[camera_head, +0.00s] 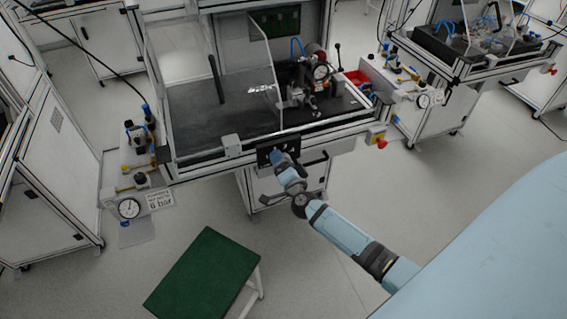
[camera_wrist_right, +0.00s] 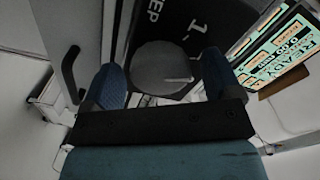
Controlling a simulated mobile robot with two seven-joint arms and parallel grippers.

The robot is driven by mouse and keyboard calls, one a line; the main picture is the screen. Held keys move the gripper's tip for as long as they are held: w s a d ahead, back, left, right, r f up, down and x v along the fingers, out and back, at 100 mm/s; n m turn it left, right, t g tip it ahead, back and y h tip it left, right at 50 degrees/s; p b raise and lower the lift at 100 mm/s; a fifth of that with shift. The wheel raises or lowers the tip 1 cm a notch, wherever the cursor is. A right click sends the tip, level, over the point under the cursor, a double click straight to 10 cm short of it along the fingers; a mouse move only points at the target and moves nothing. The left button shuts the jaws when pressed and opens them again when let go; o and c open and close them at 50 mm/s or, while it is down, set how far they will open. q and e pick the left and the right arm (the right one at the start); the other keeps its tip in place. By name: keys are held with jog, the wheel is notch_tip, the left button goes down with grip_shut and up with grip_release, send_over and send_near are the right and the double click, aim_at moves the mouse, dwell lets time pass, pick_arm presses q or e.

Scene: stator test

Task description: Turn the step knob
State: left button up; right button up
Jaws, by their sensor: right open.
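The step knob (camera_wrist_right: 160,68) is a round dark grey disc with a short white pointer line, on a black panel in the right wrist view. White lettering ending in "EP" and a "1," are printed beside it. My right gripper (camera_head: 277,155) is at the small black panel on the front of the workbench in the head view. In the wrist view its blue fingers stand open on either side of the knob, with narrow gaps. Whether they reach down around its rim is unclear. In the head view the gripper hides the knob. My left gripper is out of view.
A lit screen (camera_wrist_right: 282,48) reading "READY" is right of the knob, and a dark handle (camera_wrist_right: 70,75) is to its left. The workbench (camera_head: 215,125) has a clear guard and a red button (camera_head: 381,143). A green-topped stool (camera_head: 205,275) stands on the floor in front.

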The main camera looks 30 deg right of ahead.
jog(key=v, duration=1.3)
jog(key=shift+s, duration=0.4)
jog(key=s+a+r+n+g+y+p, duration=0.3)
jog(key=s+a+n+g+y+p, duration=0.3)
jog(key=s+a+n, duration=0.8)
jog(key=n+y+p, duration=0.1)
jog(key=n+p, duration=0.2)
jog(key=shift+r+y, duration=0.3)
jog(key=shift+r, duration=0.1)
dwell(1.4)
